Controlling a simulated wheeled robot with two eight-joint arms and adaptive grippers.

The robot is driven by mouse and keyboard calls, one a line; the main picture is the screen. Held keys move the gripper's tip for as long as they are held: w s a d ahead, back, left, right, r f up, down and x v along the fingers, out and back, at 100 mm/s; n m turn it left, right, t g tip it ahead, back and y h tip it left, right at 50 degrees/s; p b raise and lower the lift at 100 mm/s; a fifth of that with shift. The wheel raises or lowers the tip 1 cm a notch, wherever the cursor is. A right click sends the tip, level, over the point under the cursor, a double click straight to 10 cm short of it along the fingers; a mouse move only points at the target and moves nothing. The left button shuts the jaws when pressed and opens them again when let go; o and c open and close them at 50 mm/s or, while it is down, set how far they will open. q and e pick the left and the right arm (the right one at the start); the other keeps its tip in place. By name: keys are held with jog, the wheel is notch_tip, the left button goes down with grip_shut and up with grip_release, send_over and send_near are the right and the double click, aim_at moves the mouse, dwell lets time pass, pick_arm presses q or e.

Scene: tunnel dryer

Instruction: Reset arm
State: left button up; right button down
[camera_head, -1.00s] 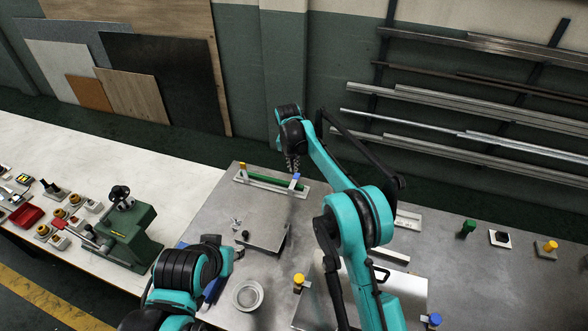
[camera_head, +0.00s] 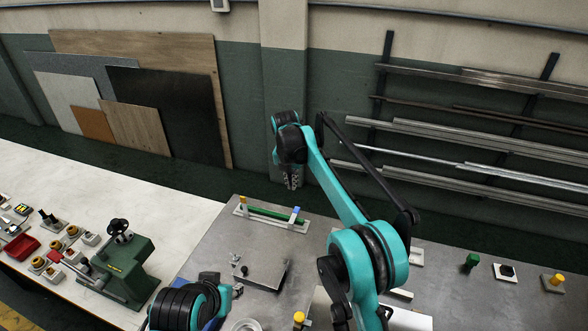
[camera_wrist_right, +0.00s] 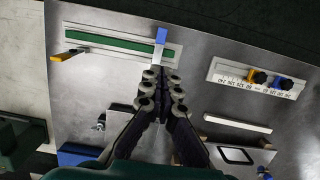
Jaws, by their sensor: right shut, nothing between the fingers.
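My right arm reaches over the metal table (camera_head: 215,260) in the head view. My right gripper (camera_head: 291,182) hangs down above the table's far edge, close to the green bar fixture (camera_head: 268,213). In the right wrist view the right gripper (camera_wrist_right: 160,78) has its fingers together with nothing between them. Its tips point towards the blue-handled end of the fixture (camera_wrist_right: 110,42), and I cannot tell how far above it they are.
A grey plate (camera_head: 262,272) lies on the table. A green vise-like machine (camera_head: 122,262) and a red tray (camera_head: 22,246) sit on the white bench (camera_head: 110,195) at left. Metal bars (camera_head: 480,137) line the wall.

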jog(key=s+d+r+m+t+b, duration=0.1)
jog(key=s+d+r+m, duration=0.3)
jog(key=s+d+m, duration=0.35)
jog(key=s+d+r+m+t+b, duration=0.1)
jog(key=s+d+r+m, duration=0.3)
jog(key=s+d+m, duration=0.35)
jog(key=s+d+f+m+t, duration=0.1)
jog(key=s+d+f+m, duration=0.1)
jog(key=s+f+m, duration=0.2)
jog(key=s+d+f+m+t+b, duration=0.1)
jog(key=s+d+f+m, duration=0.2)
jog(key=s+m, duration=0.5)
jog(key=s+d+f+m+t+b, duration=0.1)
jog(key=s+d+f+m, duration=0.2)
jog(key=s+m, duration=0.3)
jog(key=s+f, duration=0.1)
jog(key=s, duration=0.3)
jog(key=shift+s+d+f+y, duration=0.15)
jog(key=shift+s+f+y, duration=0.15)
jog(key=shift+s+f, duration=0.1)
